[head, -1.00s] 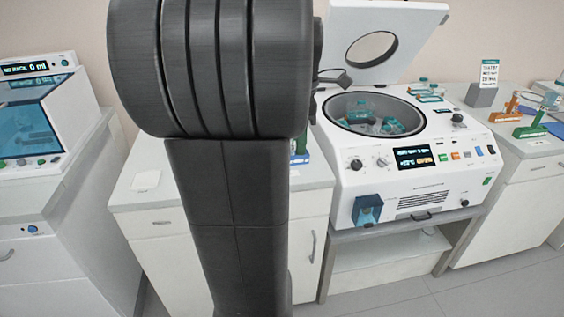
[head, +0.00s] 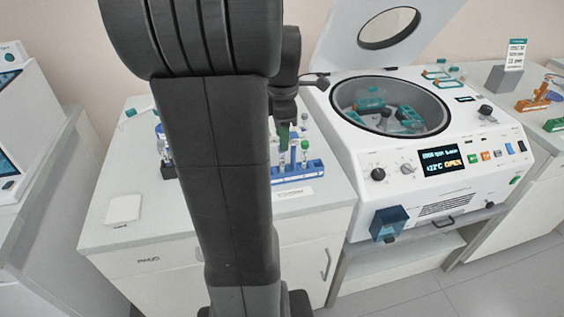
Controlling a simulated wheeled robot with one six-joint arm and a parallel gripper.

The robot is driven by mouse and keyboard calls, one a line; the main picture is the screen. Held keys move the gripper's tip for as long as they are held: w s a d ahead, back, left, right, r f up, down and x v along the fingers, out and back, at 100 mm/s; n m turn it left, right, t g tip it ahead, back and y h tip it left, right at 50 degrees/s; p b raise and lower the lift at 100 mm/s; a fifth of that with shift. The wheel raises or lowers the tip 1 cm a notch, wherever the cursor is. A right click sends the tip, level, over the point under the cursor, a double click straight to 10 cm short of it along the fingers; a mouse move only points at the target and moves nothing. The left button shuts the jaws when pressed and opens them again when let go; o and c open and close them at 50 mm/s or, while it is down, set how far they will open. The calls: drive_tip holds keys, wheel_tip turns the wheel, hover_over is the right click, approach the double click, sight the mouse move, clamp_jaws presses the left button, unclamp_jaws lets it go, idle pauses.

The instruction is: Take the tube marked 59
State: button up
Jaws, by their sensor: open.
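A blue rack (head: 298,172) stands on the bench top just right of my arm, and a few slim upright tubes (head: 304,150) with greenish tops show in it. No number can be read on any tube, so I cannot tell which is marked 59. My gripper (head: 285,122) is above the rack's left part, close to the tube tops, and is partly hidden by my arm. It is open; whether it touches a tube cannot be told. The rack's left end is hidden behind my arm.
A white centrifuge (head: 405,185) with raised lid (head: 350,50) stands right of the rack, its bowl holding teal-topped holders. A white pad (head: 124,210) lies on the bench's left front. An orange rack (head: 532,104) is far right. The left front of the bench is mostly clear.

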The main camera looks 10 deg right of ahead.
wheel_tip(320, 180, down, 5)
drive_tip(key=shift+w, duration=0.1)
drive_tip(key=c, duration=0.8)
drive_tip(key=shift+c, duration=0.2)
drive_tip(key=shift+r, duration=0.1)
wheel_tip(320, 180, up, 18)
drive_tip(key=p, duration=0.1)
idle(0.5)
